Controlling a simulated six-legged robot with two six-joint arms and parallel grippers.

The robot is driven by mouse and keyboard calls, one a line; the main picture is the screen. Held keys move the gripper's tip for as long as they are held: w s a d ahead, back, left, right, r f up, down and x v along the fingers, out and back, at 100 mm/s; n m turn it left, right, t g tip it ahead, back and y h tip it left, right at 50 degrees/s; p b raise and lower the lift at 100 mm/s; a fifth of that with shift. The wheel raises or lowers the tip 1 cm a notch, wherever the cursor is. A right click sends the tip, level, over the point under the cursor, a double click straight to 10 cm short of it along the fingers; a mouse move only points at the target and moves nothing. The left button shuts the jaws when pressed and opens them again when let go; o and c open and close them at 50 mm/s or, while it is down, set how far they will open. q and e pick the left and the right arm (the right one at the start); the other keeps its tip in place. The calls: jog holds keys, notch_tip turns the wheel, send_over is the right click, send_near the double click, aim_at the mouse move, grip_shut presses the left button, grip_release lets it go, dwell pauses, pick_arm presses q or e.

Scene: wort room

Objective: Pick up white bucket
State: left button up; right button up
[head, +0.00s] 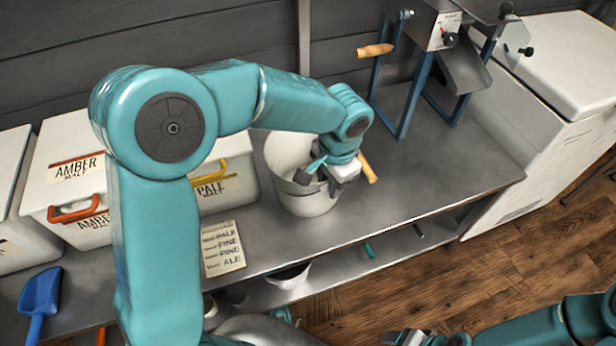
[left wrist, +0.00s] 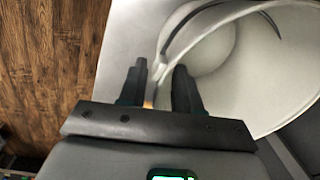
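The white bucket (head: 305,200) stands upright on the grey metal bench, in the middle of the head view. In the left wrist view the bucket (left wrist: 285,85) fills the upper right, with its open mouth, pale inside and a thin curved handle across it. My left gripper (head: 320,176) is at the bucket's near right rim, hiding part of it. In the left wrist view the left gripper's fingers (left wrist: 160,82) are apart, with the rim and handle edge near the gap; a firm hold does not show. My right gripper (head: 405,339) is low in the head view, away from the bucket, partly cut off.
An amber malt bin (head: 62,165) and a pale bin (head: 230,182) stand left of the bucket. A recipe card (head: 222,249) lies at the bench front. A blue-framed mill (head: 413,95) stands behind right. A blue scoop (head: 38,300) is far left. The bench right of the bucket is clear.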

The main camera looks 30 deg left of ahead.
aim_at(328, 193)
pick_arm(q)
notch_tip(328, 193, down, 3)
jog(key=shift+a+f, duration=0.1)
jog(key=shift+a, duration=0.05)
grip_shut()
dwell(1.3)
